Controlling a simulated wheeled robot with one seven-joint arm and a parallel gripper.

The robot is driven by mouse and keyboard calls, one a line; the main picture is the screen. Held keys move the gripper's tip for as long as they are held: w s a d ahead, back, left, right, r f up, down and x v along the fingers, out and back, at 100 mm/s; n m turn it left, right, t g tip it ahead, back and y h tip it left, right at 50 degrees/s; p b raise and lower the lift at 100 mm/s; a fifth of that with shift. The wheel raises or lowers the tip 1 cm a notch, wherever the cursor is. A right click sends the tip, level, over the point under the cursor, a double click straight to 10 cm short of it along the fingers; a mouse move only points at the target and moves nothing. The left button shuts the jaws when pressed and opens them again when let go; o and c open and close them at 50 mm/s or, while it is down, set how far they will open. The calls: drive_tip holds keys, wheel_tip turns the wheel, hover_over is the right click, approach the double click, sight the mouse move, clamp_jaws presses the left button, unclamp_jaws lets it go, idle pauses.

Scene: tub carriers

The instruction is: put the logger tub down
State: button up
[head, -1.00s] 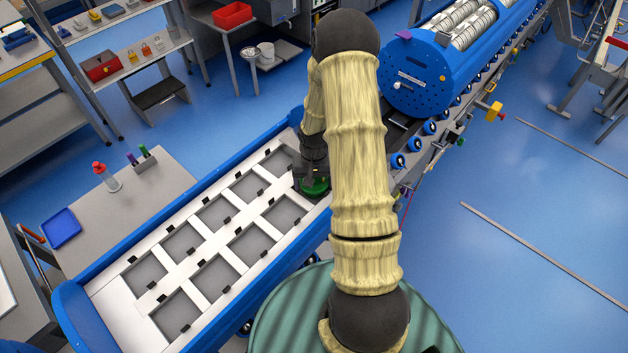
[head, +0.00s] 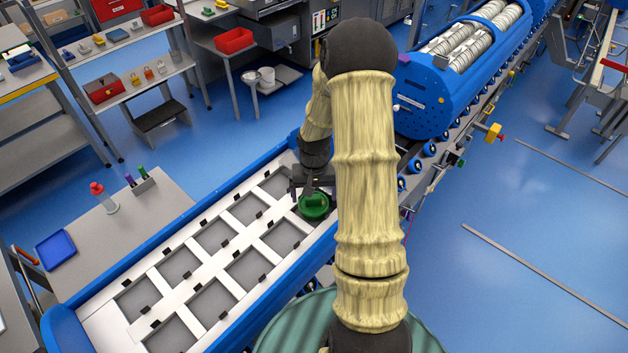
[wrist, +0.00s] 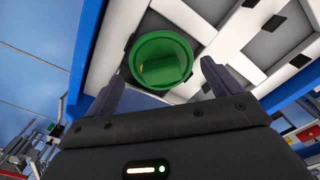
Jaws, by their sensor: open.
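The logger tub, a round green tub (head: 314,205), sits in the blue-sided carrier tray (head: 147,277) at its far right end. In the wrist view the green tub (wrist: 161,60) lies just beyond my gripper (wrist: 160,80), roughly centred between the fingertips. My gripper is open, with a finger on each side and clear space between it and the tub's rim. In the head view my gripper (head: 312,185) is just above and behind the tub, partly hidden by my arm. Whether the tub is fully seated in a pocket cannot be told.
The tray has several empty grey pockets (head: 213,237) with black clips. A blue drum (head: 425,104) stands on a roller conveyor at upper right. A grey side table (head: 112,232) with a red-capped bottle (head: 103,198) stands left.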

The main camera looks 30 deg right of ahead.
sight(314, 197)
wheel_tip(314, 197, up, 7)
drive_tip(key=shift+a+r+b, duration=0.1)
drive_tip(key=shift+b, duration=0.75)
drive_tip(key=s+a+r+n+t, duration=0.2)
drive_tip(key=s+a+r+n, duration=0.3)
drive_tip(key=s+a, duration=0.7)
drive_tip(key=shift+s+a+r+t, duration=0.2)
drive_tip(key=shift+a+r+t, duration=0.1)
drive_tip(key=shift+a+r, duration=0.5)
